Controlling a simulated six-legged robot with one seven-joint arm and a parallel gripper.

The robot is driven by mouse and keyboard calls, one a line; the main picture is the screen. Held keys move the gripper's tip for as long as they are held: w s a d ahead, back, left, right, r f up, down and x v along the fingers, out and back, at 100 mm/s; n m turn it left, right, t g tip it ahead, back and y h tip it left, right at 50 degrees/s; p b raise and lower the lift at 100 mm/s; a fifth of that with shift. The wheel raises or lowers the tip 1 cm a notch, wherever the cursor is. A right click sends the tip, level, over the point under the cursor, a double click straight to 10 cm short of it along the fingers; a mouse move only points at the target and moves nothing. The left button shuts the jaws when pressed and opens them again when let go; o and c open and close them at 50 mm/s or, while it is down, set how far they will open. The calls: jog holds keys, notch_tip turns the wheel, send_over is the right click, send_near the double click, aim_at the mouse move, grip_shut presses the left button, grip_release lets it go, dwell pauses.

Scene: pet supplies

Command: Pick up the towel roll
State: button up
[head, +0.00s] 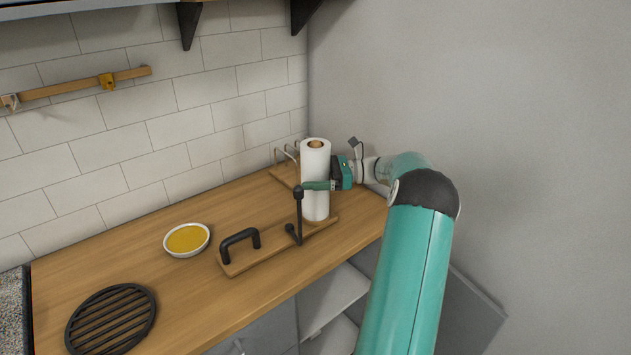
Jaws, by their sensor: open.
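The white towel roll (316,186) stands upright at the far right of the wooden counter, its brown core showing at the top. My gripper (318,185) is open and comes in from the right at about the roll's mid height. One teal finger shows across the front of the roll. The other finger is hidden, so I cannot tell whether the roll is fully between them or touched.
A wooden tray (238,267) with black handles is in front of the roll. A white bowl with yellow contents (187,239) and a black round grate (110,318) are at left. A wire rack (285,158) is behind the roll. The grey wall (480,120) is close at right.

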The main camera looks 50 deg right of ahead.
jog(key=shift+w, duration=0.15)
jog(key=c, duration=1.1)
jog(key=shift+r, duration=0.15)
